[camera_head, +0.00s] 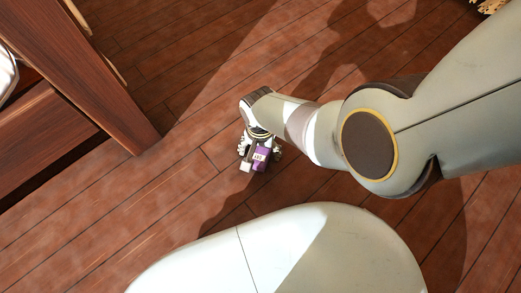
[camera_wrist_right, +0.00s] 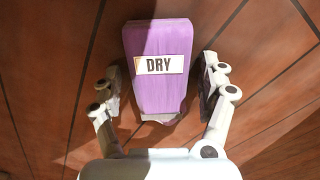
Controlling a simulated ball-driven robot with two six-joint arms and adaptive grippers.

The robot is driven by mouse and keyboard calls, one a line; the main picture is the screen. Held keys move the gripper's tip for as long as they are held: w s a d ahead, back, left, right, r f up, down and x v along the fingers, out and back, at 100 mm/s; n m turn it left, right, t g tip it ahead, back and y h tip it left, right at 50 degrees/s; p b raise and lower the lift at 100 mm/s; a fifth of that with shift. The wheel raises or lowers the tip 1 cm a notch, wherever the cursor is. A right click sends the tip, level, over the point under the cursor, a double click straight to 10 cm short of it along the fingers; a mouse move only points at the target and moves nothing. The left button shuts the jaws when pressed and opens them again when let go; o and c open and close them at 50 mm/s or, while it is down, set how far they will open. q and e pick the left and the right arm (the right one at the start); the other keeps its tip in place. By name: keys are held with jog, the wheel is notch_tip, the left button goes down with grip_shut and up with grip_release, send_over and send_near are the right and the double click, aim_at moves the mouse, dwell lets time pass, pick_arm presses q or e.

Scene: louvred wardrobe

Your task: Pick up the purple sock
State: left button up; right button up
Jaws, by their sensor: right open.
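My right gripper (camera_wrist_right: 162,88) is open, with one finger on each side of the sock and a gap visible on both sides. It points down at the floor in the head view (camera_head: 259,152). The sock's lower end is close to the palm in the wrist view. My left gripper is not in view.
A dark wooden wardrobe frame (camera_head: 95,75) stands at the upper left, with a white item (camera_head: 6,72) at the picture's edge. A pale yellowish patterned thing (camera_head: 490,5) shows at the top right corner. The plank floor (camera_head: 150,195) around the sock is clear.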

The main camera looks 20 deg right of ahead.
jog(key=c, duration=1.2)
jog(key=shift+c, duration=0.2)
jog(key=shift+r, duration=0.1)
